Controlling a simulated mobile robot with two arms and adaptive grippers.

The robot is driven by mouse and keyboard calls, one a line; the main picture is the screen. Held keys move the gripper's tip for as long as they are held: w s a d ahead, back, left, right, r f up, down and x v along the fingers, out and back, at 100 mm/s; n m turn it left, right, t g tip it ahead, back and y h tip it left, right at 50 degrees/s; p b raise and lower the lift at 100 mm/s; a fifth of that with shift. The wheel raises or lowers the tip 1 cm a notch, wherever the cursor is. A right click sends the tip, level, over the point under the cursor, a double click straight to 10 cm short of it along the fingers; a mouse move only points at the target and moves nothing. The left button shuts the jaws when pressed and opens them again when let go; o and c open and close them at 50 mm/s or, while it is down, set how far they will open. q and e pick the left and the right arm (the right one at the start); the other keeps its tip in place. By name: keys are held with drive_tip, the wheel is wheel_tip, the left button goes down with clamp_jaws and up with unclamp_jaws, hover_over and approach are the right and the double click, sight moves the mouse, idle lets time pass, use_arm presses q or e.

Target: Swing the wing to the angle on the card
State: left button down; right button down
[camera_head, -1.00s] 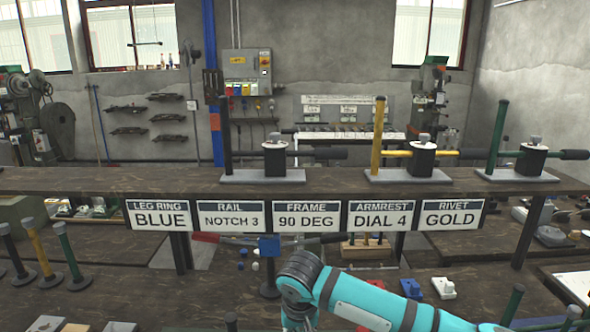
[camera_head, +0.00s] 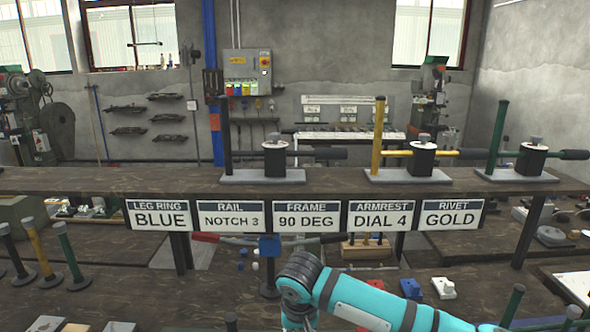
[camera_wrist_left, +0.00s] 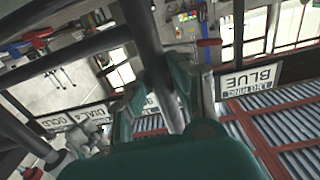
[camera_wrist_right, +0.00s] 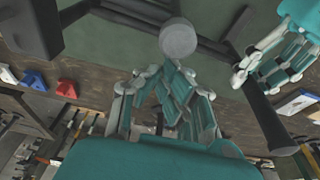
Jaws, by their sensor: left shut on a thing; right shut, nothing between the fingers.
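The card FRAME 90 DEG (camera_head: 309,216) hangs on the shelf front in the head view. Below the shelf a thin bar with a red end (camera_head: 205,238) runs past a blue block (camera_head: 269,246); I cannot tell if it is the wing. In the left wrist view my left gripper (camera_wrist_left: 172,98) is shut on a dark grey bar (camera_wrist_left: 145,35). In the right wrist view my right gripper (camera_wrist_right: 172,78) is shut and empty below a grey round knob (camera_wrist_right: 178,39). Another teal gripper is at that view's upper right, beside a dark bar (camera_wrist_right: 266,122). Neither gripper's fingers show in the head view.
The other cards read BLUE (camera_head: 159,214), NOTCH 3, DIAL 4 and GOLD. Three presses with upright posts stand on the shelf (camera_head: 90,181). Several coloured posts (camera_head: 40,253) stand at the left. My teal arm (camera_head: 365,300) crosses the lower middle of the head view.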

idle(0.4)
drive_tip(key=shift+s+a, duration=0.15)
drive_tip(key=shift+s, duration=0.65)
drive_tip(key=shift+s+a, duration=0.1)
drive_tip(key=shift+s, duration=0.8)
drive_tip(key=shift+s+a, duration=0.1)
drive_tip(key=shift+s, duration=0.95)
drive_tip(key=shift+s, duration=0.95)
